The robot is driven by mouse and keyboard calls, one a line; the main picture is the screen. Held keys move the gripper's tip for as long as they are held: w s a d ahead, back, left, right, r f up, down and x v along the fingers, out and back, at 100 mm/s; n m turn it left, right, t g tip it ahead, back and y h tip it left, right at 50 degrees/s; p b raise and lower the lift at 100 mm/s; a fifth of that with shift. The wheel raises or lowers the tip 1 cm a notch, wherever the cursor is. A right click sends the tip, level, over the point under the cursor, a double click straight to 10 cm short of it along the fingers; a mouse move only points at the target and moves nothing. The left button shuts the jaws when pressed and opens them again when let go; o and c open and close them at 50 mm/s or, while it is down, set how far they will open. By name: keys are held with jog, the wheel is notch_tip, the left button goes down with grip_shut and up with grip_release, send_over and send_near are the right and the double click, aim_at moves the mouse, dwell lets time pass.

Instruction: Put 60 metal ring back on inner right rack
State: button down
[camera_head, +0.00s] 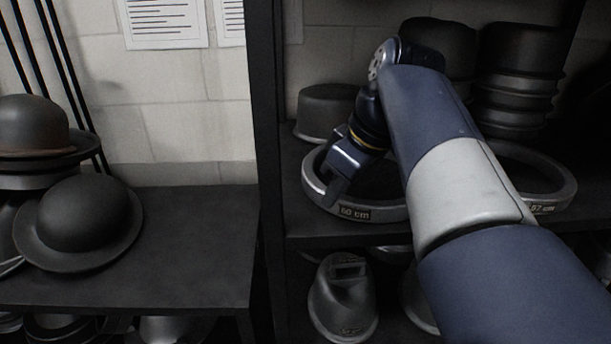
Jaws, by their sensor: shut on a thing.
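The 60 cm metal ring (387,213) is a grey oval band with a "60 cm" label on its front. It is at the shelf of the dark rack (300,231) on the right. Whether it rests fully on the shelf or is held just above it, I cannot tell. My gripper (336,186) is shut on the ring's left front rim, reaching down from above. My blue and white arm comes in from the lower right and hides part of the ring's right side.
A second ring labelled 57 (560,196) lies to the right on the same shelf. Dark hat blocks (325,112) and a stack of moulds (518,85) stand behind. A metal block (343,298) is on the shelf below. Bowler hats (80,220) sit on the left table (195,240), whose right part is bare.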

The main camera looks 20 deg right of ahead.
jog(key=shift+f, duration=0.1)
jog(key=c, duration=1.3)
grip_release()
jog(key=v, duration=1.2)
